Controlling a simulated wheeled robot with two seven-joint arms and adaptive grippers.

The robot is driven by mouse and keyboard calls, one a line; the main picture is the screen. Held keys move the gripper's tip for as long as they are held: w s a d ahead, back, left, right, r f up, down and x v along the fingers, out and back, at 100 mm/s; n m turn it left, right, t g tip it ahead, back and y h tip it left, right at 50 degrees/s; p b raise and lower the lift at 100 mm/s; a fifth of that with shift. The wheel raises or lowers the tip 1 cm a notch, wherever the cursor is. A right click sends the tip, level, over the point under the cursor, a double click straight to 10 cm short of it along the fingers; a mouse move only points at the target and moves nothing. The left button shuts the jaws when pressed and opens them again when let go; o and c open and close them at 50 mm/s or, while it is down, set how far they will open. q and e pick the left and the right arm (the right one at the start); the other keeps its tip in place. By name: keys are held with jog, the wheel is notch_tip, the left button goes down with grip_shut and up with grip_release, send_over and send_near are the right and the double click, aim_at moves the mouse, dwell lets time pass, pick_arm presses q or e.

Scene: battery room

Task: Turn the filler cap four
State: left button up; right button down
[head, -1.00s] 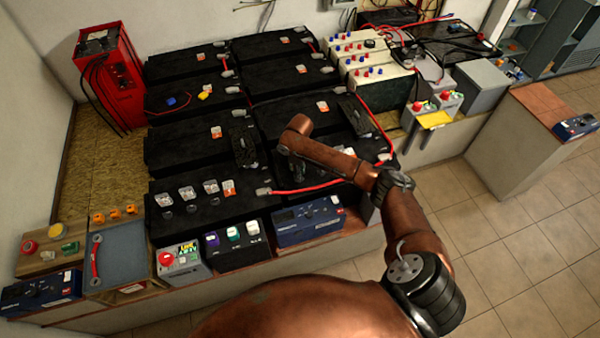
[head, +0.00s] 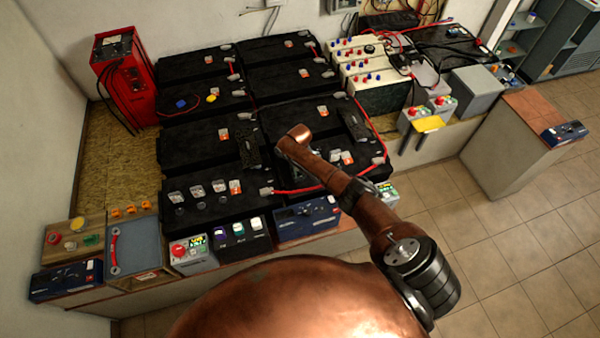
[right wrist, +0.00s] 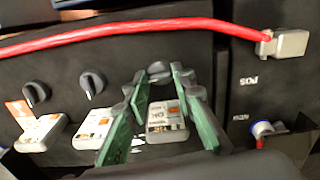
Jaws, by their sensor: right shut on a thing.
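My right gripper (head: 299,154) reaches down onto a black battery (head: 283,119) in the middle of the bench. Its arm hides part of it in the head view. In the right wrist view its green fingers (right wrist: 160,76) are shut on a dark round filler cap (right wrist: 159,70). A white tag (right wrist: 167,118) lies between the fingers. Two more dark caps, one (right wrist: 92,82) and another (right wrist: 36,93), sit in the same row to the left, with white tags beside them. I cannot read the cap numbers. My left gripper is not in view.
A red cable (head: 300,191) passes close to the gripped cap, ending at a grey terminal (right wrist: 288,43). More black batteries (head: 282,75) fill the bench. A red charger (head: 123,75) stands at the back left. The tiled floor (head: 500,230) at the right is clear.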

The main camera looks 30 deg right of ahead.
aim_at(299, 177)
jog(key=shift+m+p, duration=0.35)
jog(key=shift+m, duration=0.25)
jog(key=c, duration=1.6)
grip_release()
jog(key=shift+r, duration=0.1)
notch_tip(299, 177, up, 12)
jog(key=shift+f, duration=0.1)
